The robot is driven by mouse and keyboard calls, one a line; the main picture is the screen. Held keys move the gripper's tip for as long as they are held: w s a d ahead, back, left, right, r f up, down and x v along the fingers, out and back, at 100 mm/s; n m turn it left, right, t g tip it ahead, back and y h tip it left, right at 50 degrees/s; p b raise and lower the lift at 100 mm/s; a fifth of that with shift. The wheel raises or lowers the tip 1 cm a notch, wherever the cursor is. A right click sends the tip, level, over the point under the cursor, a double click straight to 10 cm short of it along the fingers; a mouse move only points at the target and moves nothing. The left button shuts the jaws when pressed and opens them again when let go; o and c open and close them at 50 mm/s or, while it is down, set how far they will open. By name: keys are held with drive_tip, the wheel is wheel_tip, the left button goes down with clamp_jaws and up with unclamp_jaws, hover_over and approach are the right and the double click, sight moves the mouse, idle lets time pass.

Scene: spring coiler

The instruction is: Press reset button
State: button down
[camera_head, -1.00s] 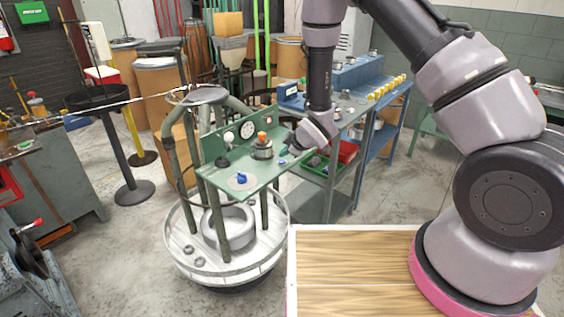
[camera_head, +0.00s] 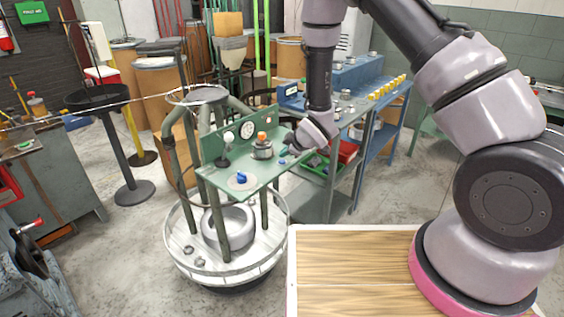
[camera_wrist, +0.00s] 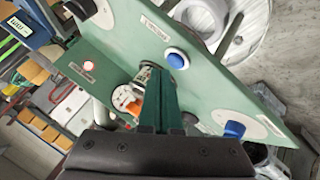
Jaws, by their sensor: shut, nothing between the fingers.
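A green control panel (camera_head: 213,176) stands on pipe legs in the middle of the head view. A small blue button (camera_head: 283,161) sits near its right end; it shows larger, in a light ring, in the wrist view (camera_wrist: 176,58). A label lies beside it, too small to read, so I cannot confirm it is the reset button. A blue knob (camera_head: 241,178) on a pale disc is at the front, also in the wrist view (camera_wrist: 235,130). My gripper (camera_head: 292,147) is shut and empty above the panel's right end, close to the blue button but apparently apart from it.
A blue-topped workbench (camera_head: 352,104) stands behind to the right.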

drive_tip(key=shift+f, duration=0.15)
drive_tip(key=shift+f, duration=0.25)
drive_tip(key=shift+f, duration=0.4)
idle(0.7)
drive_tip(key=shift+r, duration=0.8)
drive_tip(key=shift+r, duration=2.5)
drive_tip(key=shift+r, duration=0.1)
